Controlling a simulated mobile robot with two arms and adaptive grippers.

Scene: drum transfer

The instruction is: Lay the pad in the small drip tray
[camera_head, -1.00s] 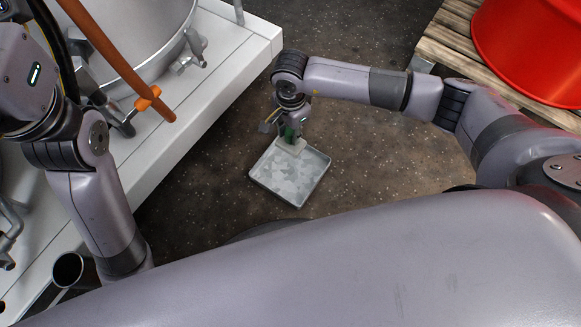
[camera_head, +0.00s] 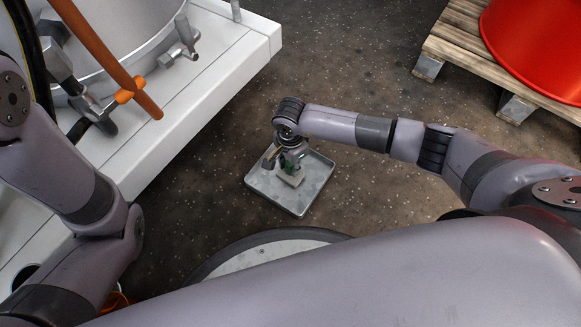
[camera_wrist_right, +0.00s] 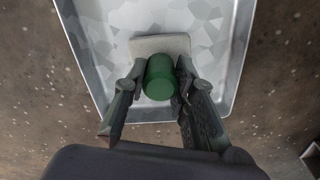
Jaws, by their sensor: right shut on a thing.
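The small drip tray (camera_head: 304,204) is a shallow, square grey metal tray on the dark floor, in the middle of the head view. It also fills the top of the right wrist view (camera_wrist_right: 112,22). The pad (camera_head: 291,178) is a pale grey slab with a green cylindrical grip (camera_wrist_right: 160,77). My right gripper (camera_head: 290,164) is shut on this green grip, with the pad (camera_wrist_right: 160,44) beneath it. The pad appears inside the tray's outline in both views. I cannot tell whether it touches the tray floor. My left gripper is not in view; only its arm shows at left.
A white platform (camera_head: 205,95) with a large metal vessel (camera_head: 115,30), fittings and an orange bar (camera_head: 98,50) stands at left. A red drum (camera_head: 540,45) rests on a wooden pallet (camera_head: 462,55) at upper right. The floor between is clear.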

